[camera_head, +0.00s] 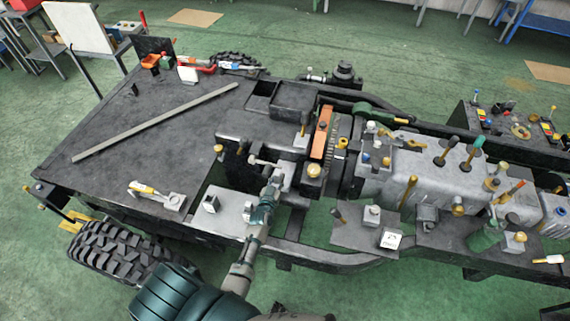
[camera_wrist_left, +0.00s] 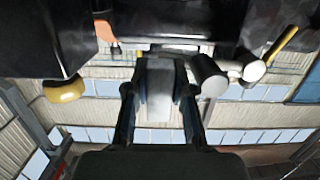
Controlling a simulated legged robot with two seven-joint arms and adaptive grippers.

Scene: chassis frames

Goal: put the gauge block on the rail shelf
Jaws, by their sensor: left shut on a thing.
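My left gripper (camera_head: 273,180) reaches in from the bottom of the head view, its fingertips among the chassis parts left of the engine. In the left wrist view its two fingers (camera_wrist_left: 160,100) are closed on the sides of a plain grey block (camera_wrist_left: 160,75), which I take as the gauge block. The head view does not show the held block clearly. A light grey plate (camera_head: 229,217) lies on the near frame rail, left of my forearm, with a small block (camera_head: 210,204) on it. I cannot tell for certain which surface is the rail shelf. My right gripper is not in view.
The engine (camera_head: 420,165) with several tools stands right of my gripper. Another plate (camera_head: 352,238) with small blocks sits right of my arm. In the wrist view a grey cylinder (camera_wrist_left: 208,76) is close beside the right finger.

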